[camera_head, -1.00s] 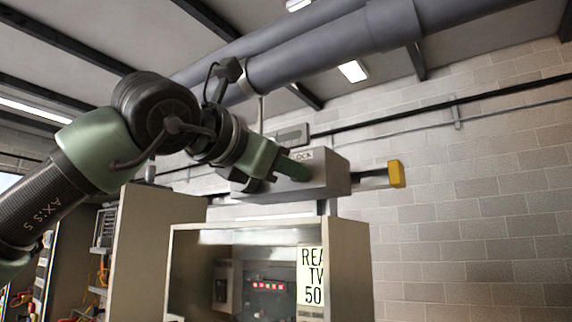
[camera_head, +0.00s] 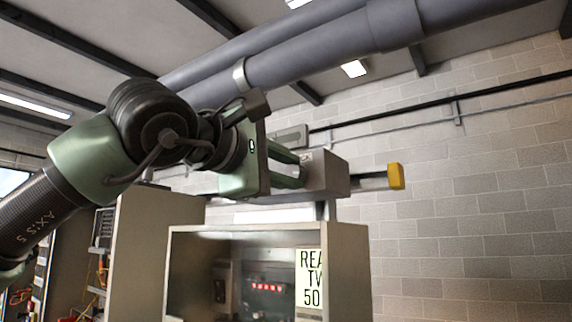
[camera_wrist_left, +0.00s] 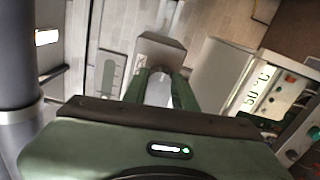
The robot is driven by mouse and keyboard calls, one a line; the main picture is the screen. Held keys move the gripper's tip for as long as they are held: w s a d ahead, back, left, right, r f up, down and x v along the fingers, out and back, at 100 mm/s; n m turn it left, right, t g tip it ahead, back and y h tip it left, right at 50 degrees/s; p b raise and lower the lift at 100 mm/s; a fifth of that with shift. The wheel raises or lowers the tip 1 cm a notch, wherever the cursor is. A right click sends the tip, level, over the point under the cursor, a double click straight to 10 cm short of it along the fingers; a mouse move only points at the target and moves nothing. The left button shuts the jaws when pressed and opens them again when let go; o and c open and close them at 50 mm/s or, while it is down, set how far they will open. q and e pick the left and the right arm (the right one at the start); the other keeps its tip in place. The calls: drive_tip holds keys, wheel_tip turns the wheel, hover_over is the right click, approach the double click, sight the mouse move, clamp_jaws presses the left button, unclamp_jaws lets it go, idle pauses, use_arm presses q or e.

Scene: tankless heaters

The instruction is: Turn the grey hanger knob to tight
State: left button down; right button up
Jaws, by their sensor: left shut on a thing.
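My left gripper (camera_head: 303,171) reaches from the left to a grey box (camera_head: 328,172) below the big pipes. Its two green fingers lie one above the other, with the tips against the box's left part. In the left wrist view, the fingers (camera_wrist_left: 159,72) close in at the near end of the grey box (camera_wrist_left: 160,50). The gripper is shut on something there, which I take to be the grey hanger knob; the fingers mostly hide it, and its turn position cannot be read. My right gripper is not in view.
A yellow-ended bar (camera_head: 396,176) sticks out right of the box. Large grey pipes (camera_head: 330,55) with a clamp (camera_head: 240,76) run overhead, close above the arm. An open cabinet (camera_head: 345,262) with a lettered sign (camera_head: 311,278) stands below. The right side is open before a block wall.

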use_arm(q)
drive_tip(key=shift+r+m, duration=0.15)
drive_tip(key=shift+m, duration=0.75)
drive_tip(key=shift+a, duration=0.1)
drive_tip(key=c, duration=1.1)
unclamp_jaws()
drive_tip(key=shift+w+d, duration=0.2)
drive_tip(key=shift+w, duration=0.1)
drive_tip(key=shift+s+a+f, duration=0.2)
drive_tip(key=shift+s+f, duration=0.05)
drive_tip(key=shift+s, duration=0.15)
drive_tip(key=b+v, duration=0.3)
drive_tip(key=v, duration=0.4)
drive_tip(key=shift+r+b, duration=0.1)
drive_tip(key=shift+b, duration=0.2)
